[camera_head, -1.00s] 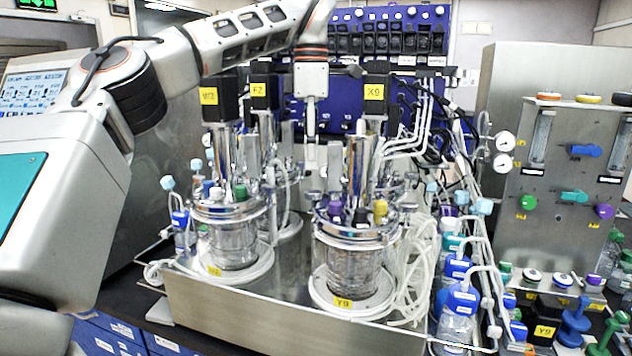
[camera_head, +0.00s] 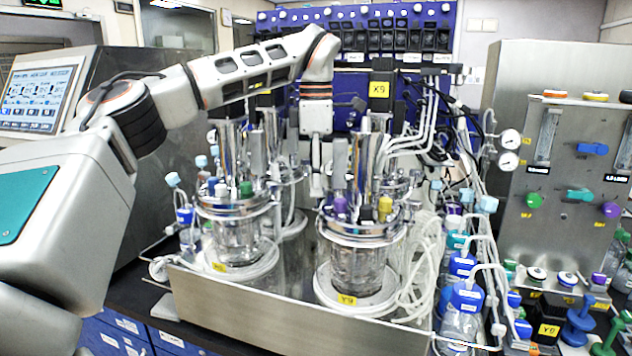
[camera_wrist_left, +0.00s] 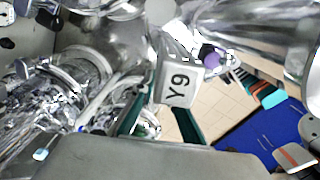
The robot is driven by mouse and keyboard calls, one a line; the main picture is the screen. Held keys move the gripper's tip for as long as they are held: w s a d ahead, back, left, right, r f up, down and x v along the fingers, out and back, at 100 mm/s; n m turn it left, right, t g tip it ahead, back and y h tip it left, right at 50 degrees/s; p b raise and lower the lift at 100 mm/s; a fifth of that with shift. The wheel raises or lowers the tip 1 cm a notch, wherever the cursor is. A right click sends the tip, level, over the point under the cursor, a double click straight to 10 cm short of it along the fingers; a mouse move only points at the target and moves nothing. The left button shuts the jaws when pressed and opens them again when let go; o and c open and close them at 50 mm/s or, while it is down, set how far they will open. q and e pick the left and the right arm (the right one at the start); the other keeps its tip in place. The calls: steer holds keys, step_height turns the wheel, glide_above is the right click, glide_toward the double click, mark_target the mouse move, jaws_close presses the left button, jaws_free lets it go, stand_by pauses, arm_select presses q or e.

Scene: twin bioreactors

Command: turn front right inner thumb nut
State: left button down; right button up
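The front right vessel (camera_head: 357,272) is a clear glass jar with a metal head plate (camera_head: 361,228), a purple cap (camera_head: 339,206) and a yellow cap (camera_head: 385,207). Small metal thumb nuts sit around its rim, but I cannot single out the inner one with certainty. My left gripper (camera_head: 317,188) points down between the front vessels, close to the inner left edge of this head plate. In the left wrist view its two teal-lined fingers (camera_wrist_left: 160,108) stand apart with a gap between them. Contact with a nut cannot be told. My right gripper is out of view.
A second vessel (camera_head: 236,238) stands at the left on the same steel tray (camera_head: 290,318). Metal columns and tubing crowd around my gripper. Blue-capped bottles (camera_head: 465,299) line the right side. A white Y9-marked block (camera_wrist_left: 178,84) shows near the fingers.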

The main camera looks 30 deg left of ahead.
arm_select(q)
steer(key=shift+m, duration=0.4)
steer(key=shift+w+m, duration=0.1)
steer(key=shift+m, duration=2.4)
steer(key=c, duration=2)
jaws_free()
steer(key=shift+r, duration=0.1)
step_height(320, 180, up, 12)
steer(key=shift+f, duration=0.1)
